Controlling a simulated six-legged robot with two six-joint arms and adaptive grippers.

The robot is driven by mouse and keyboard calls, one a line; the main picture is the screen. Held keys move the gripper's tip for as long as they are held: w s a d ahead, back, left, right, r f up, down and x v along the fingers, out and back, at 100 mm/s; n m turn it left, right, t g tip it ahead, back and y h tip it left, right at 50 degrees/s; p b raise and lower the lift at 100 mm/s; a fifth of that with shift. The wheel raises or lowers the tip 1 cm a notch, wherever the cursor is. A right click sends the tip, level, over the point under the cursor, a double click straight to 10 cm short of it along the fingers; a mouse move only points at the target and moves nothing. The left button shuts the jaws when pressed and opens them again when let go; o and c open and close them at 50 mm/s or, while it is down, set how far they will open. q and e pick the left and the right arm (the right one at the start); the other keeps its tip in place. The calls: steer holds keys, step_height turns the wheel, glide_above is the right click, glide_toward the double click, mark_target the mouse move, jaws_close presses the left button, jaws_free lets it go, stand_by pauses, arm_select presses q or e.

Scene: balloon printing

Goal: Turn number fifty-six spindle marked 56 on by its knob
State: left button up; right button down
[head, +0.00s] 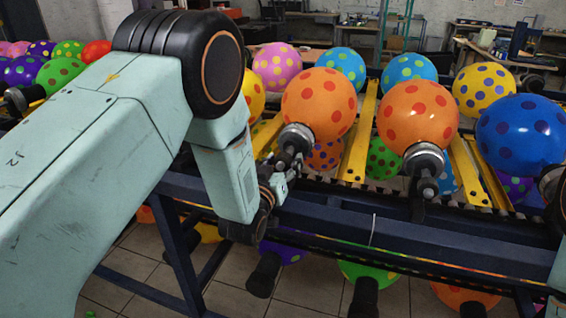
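An orange balloon with red dots (318,103) sits on a spindle (297,138) near the middle of the head view. The spindle's dark front end, where a knob would be, is partly covered by my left gripper (288,170). The gripper's fingers are at or just below that end, but I cannot tell whether they touch it or are closed around it. A second orange balloon (417,113) sits on the spindle to the right (424,160), whose dark front end is uncovered. No number 56 is readable on any spindle. My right gripper is not in view.
A dark blue rail (400,231) runs across in front of the spindles. Yellow bars (361,135) separate the spindles. A shiny blue balloon (522,134) is at the right. More balloons hang below the rail, including a green one (352,271). Tiled floor shows beneath.

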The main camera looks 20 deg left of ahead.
arm_select(q)
steer(key=shift+s+a+r, duration=0.15)
steer(key=shift+s, duration=0.1)
steer(key=c, duration=0.9)
steer(key=shift+w, duration=0.1)
steer(key=m, duration=0.8)
steer(key=shift+d+m, duration=0.2)
steer(key=shift+m, duration=0.1)
steer(key=m, duration=0.5)
steer(key=shift+m, duration=2)
steer(key=shift+r, duration=0.1)
